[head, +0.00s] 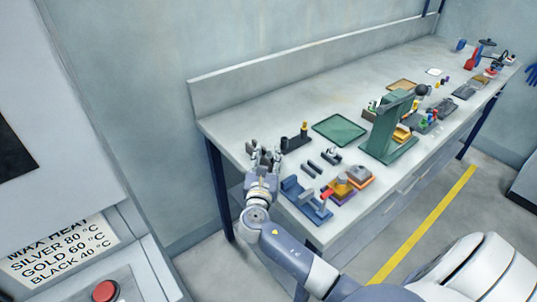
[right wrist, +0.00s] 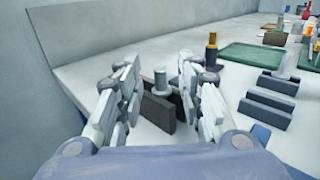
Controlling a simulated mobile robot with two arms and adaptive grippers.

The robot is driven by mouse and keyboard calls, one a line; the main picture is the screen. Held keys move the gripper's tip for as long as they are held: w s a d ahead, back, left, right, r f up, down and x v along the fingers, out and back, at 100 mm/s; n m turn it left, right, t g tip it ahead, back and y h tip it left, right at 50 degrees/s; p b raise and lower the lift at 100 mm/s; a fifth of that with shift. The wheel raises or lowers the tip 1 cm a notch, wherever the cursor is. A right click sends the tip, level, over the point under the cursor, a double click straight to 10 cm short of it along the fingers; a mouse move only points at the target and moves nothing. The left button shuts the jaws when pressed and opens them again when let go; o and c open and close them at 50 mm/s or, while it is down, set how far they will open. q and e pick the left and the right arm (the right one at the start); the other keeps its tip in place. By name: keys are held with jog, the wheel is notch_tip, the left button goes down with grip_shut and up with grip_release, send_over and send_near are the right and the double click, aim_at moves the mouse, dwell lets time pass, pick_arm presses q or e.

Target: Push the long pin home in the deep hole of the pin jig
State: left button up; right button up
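My right gripper (head: 264,157) is over the near left end of the bench. In the right wrist view its two fingers (right wrist: 160,72) are spread apart. A light grey pin (right wrist: 160,80) stands upright between them, with clear gaps on both sides. The pin is at a dark block (right wrist: 160,112), which looks like the pin jig. Its lower end and the hole are hidden, so I cannot tell how deep it sits. In the head view the fingers largely cover the pin and the dark block. My left gripper is not in view.
Right of the gripper stand a dark fixture with an orange-topped post (head: 304,129), grey blocks (head: 314,167) and a blue fixture (head: 318,214). A green tray (head: 350,138) and a green press (head: 380,135) stand beyond. The bench's back wall (head: 240,90) is behind.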

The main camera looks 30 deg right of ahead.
jog(key=shift+w+d, duration=0.3)
jog(key=shift+w, duration=0.1)
grip_shut()
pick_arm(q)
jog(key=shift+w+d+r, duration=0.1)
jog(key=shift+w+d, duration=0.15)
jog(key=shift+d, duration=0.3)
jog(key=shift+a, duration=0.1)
